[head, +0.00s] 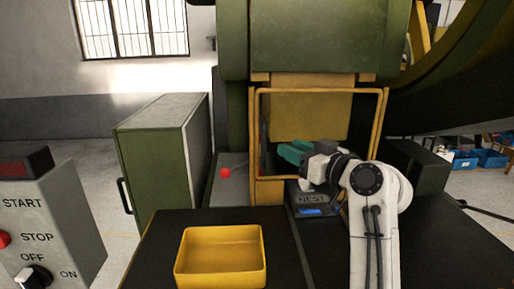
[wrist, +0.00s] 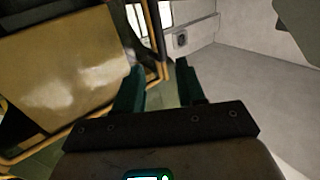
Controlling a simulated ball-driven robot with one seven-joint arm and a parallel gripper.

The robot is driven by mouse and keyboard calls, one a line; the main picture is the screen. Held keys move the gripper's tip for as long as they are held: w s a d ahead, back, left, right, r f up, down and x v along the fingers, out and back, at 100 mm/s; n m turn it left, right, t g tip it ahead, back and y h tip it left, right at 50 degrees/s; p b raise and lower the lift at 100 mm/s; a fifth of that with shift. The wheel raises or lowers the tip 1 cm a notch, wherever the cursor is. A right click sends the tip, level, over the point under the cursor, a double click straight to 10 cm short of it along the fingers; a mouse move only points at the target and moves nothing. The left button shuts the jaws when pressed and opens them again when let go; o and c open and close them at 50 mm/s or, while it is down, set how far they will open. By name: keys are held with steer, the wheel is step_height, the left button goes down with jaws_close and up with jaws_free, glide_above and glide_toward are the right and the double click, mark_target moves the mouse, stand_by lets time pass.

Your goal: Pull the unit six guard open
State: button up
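The guard (head: 318,91) is a yellow frame on the front of the green press, upright around its opening. No unit number is readable on it. My gripper (head: 288,150) has teal fingers and is in front of the opening in the head view, pointing left. In the wrist view the gripper (wrist: 159,72) is open, its two fingers well apart. A yellow bar of the guard (wrist: 152,30) shows between the fingers there. I cannot tell whether they touch it. My wrist and arm hide the lower right of the frame.
A dark block marked NEST (head: 312,198) sits below my gripper. A yellow tray (head: 221,279) stands on the dark table. A red-knobbed lever (head: 225,173) is left of the guard. A green cabinet (head: 150,160) and a START/STOP control box (head: 65,220) stand further left.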

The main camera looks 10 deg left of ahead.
steer(key=p, duration=0.2)
glide_above(263, 163)
steer(key=shift+w+a+f, duration=0.1)
steer(key=shift+w+f, duration=0.3)
steer(key=shift+w, duration=0.05)
steer(key=shift+c, duration=0.3)
jaws_close()
stand_by(0.3)
